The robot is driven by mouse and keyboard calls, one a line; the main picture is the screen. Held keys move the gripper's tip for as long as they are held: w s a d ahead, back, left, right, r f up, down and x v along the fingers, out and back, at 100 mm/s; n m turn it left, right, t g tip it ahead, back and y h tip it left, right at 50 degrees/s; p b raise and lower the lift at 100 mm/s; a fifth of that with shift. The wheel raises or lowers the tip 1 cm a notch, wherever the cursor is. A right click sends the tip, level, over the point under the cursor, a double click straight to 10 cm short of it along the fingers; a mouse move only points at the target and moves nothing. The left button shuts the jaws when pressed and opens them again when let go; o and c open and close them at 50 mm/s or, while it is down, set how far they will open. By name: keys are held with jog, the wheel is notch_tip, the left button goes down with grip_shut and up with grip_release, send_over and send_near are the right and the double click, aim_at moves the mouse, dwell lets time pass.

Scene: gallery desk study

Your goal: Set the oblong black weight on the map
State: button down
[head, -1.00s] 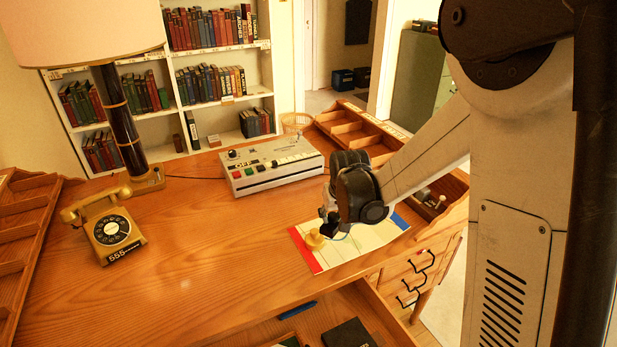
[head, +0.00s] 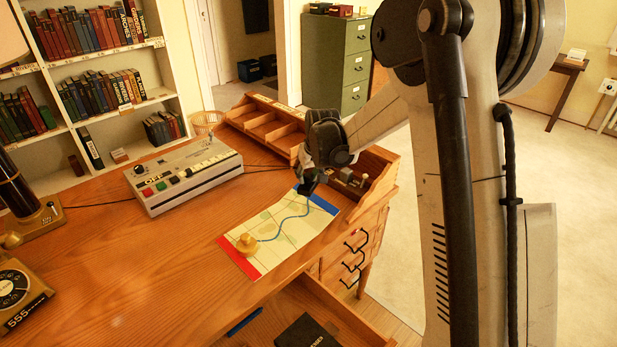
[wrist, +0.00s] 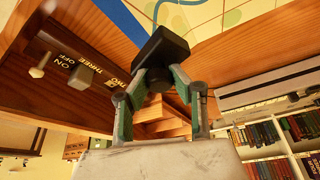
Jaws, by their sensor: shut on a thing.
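The map (head: 268,252) lies on the desk, with a red strip at its near left end, a blue strip at its far right end and a blue line across it. A round yellow weight (head: 247,243) stands on its red end. My gripper (head: 308,186) is at the map's far, blue end. In the wrist view my gripper (wrist: 157,84) is shut on the oblong black weight (wrist: 160,52), a dark block with a small knob between the fingers. The map shows behind the block there. I cannot tell whether the block touches it.
A wooden compartment organiser (head: 268,127) stands along the desk's right edge, close to my gripper. A control box (head: 187,175) stands left of the map. An open drawer (head: 318,300) is below the front edge. Bare desk lies left of the map.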

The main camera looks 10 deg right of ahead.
aim_at(309, 185)
jog(key=shift+f+b, duration=1.1)
jog(key=shift+f, duration=1.3)
jog(key=shift+f+b, duration=0.35)
jog(key=shift+f, duration=0.1)
jog(key=c, duration=1.4)
grip_release()
jog(key=shift+c, duration=0.2)
jog(key=shift+r, duration=0.15)
